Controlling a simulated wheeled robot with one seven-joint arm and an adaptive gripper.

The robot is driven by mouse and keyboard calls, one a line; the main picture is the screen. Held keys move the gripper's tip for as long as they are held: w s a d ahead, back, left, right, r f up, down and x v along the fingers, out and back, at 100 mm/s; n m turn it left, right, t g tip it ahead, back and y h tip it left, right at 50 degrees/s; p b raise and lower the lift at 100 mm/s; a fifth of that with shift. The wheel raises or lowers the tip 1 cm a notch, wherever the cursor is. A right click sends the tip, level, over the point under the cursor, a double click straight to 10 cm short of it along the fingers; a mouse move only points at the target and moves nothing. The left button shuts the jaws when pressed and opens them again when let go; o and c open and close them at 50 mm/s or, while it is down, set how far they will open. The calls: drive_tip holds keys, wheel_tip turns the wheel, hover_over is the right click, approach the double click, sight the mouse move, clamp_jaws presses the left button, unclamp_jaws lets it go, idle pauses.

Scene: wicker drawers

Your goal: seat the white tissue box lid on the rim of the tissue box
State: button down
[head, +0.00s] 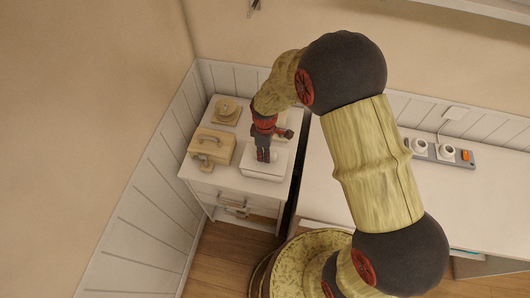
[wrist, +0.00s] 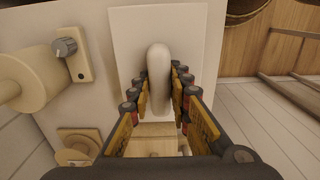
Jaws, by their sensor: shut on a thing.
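The white tissue box lid (wrist: 185,25) is a flat rectangular plate with a rounded upright handle (wrist: 158,65) in its middle. My gripper (wrist: 158,88) has its fingers on both sides of this handle and is shut on it. In the head view my gripper (head: 263,158) points down over the white tissue box (head: 264,172) at the right front of the white cabinet. The lid hides the inside of the box. I cannot tell whether the lid touches the rim or hangs just above it.
The cabinet top (head: 231,180) also holds a wooden box with a handle (head: 212,146) at the left and a small wooden item (head: 227,111) at the back. A white desk (head: 325,190) with a power strip (head: 440,152) stands to the right, beyond a narrow dark gap.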

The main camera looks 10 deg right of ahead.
drive_tip(key=shift+f+b, duration=0.45)
drive_tip(key=shift+f, duration=0.35)
drive_tip(key=c, duration=1.6)
unclamp_jaws()
drive_tip(key=shift+r, duration=0.15)
wheel_tip(320, 180, up, 12)
drive_tip(key=shift+f, duration=0.15)
